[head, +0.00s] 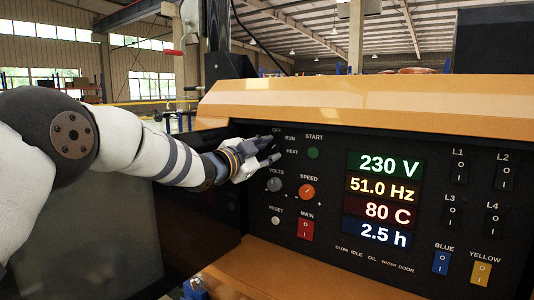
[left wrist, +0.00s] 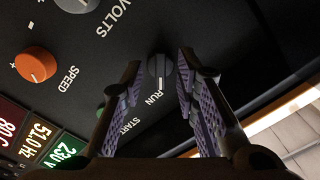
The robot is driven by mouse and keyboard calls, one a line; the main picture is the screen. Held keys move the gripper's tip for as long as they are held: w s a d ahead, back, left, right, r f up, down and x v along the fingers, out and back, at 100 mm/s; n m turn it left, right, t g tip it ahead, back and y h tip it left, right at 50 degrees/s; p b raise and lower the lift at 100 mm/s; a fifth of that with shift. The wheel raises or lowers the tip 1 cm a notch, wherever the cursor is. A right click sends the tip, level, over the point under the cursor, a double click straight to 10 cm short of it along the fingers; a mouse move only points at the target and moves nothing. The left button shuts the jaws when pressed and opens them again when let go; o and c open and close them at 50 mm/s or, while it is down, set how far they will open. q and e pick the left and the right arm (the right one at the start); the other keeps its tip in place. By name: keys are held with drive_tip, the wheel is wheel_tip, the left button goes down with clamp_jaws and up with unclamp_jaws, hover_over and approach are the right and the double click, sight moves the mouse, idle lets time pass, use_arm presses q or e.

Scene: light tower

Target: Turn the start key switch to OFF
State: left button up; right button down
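The start key switch (left wrist: 161,72) is a dark grey round knob on the black control panel. In the left wrist view its pale mark points toward the RUN label. In the head view my gripper hides most of it, with the OFF, RUN and HEAT labels around that spot. My left gripper (head: 269,150) is at the panel's upper left. In the left wrist view its two purple-padded fingers (left wrist: 160,80) stand apart on either side of the knob, with a gap showing. I cannot tell whether either fingertip touches it. My right gripper is not in view.
Close by are the green START button (head: 313,153), the grey VOLTS knob (head: 274,184) and the orange SPEED knob (head: 307,192). Lower are the RESET button (head: 276,221) and red MAIN switch (head: 306,229). An orange hood (head: 380,105) overhangs the panel.

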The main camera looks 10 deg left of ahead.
use_arm(q)
drive_tip(key=shift+r, duration=0.1)
clamp_jaws()
drive_tip(key=shift+n, duration=0.3)
drive_tip(key=n, duration=0.3)
drive_tip(key=shift+n, duration=2.6)
unclamp_jaws()
drive_tip(key=shift+s, duration=0.1)
